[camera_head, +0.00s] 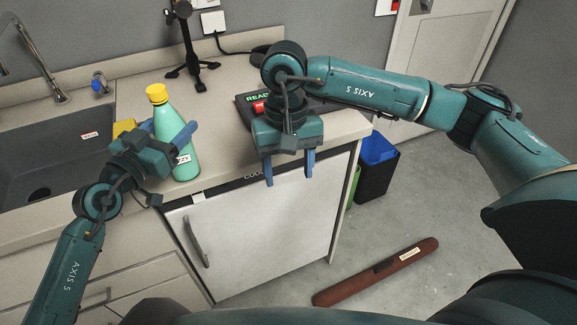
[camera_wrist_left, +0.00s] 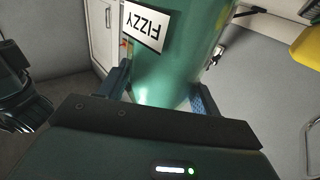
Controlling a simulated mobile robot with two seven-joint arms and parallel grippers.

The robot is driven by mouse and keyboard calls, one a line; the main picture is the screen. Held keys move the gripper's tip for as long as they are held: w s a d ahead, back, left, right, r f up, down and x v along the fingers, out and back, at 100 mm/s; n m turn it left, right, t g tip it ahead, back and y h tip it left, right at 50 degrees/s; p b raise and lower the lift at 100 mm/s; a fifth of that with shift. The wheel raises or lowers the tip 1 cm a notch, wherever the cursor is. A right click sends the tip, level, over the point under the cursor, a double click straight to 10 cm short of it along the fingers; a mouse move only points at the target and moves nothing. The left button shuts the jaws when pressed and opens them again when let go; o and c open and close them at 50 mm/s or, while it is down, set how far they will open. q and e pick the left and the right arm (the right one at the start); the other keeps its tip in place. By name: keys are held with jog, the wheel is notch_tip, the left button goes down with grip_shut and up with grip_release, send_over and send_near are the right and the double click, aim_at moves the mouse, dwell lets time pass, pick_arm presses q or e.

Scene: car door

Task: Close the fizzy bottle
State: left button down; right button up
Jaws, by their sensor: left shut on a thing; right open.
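The fizzy bottle (camera_head: 178,145) is green with a yellow cap (camera_head: 157,93) at its top. It stands upright on the counter beside the sink. My left gripper (camera_head: 168,136) is shut around the bottle's body, one blue finger on each side. In the left wrist view the bottle (camera_wrist_left: 172,70) fills the middle with its FIZZY label, between the blue fingers (camera_wrist_left: 160,90). My right gripper (camera_head: 289,167) is open and empty, pointing down in front of the counter's edge, to the right of the bottle. Whether the cap is tight cannot be told.
A sink (camera_head: 50,160) with a tap (camera_head: 38,60) is at the left. A black stand (camera_head: 190,50) is behind the bottle. A dark device with a red button (camera_head: 259,107) lies behind my right gripper. A yellow thing (camera_head: 123,128) is partly hidden by my left gripper.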

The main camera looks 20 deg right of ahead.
pick_arm(q)
jog(key=c, duration=0.7)
grip_release()
jog(key=shift+s+f, duration=0.1)
jog(key=shift+f, duration=0.8)
jog(key=shift+o, duration=0.7)
jog(key=o, duration=0.3)
jog(key=shift+r, duration=0.35)
jog(key=p+v, duration=0.1)
jog(key=v, duration=1.2)
jog(key=shift+a, duration=0.1)
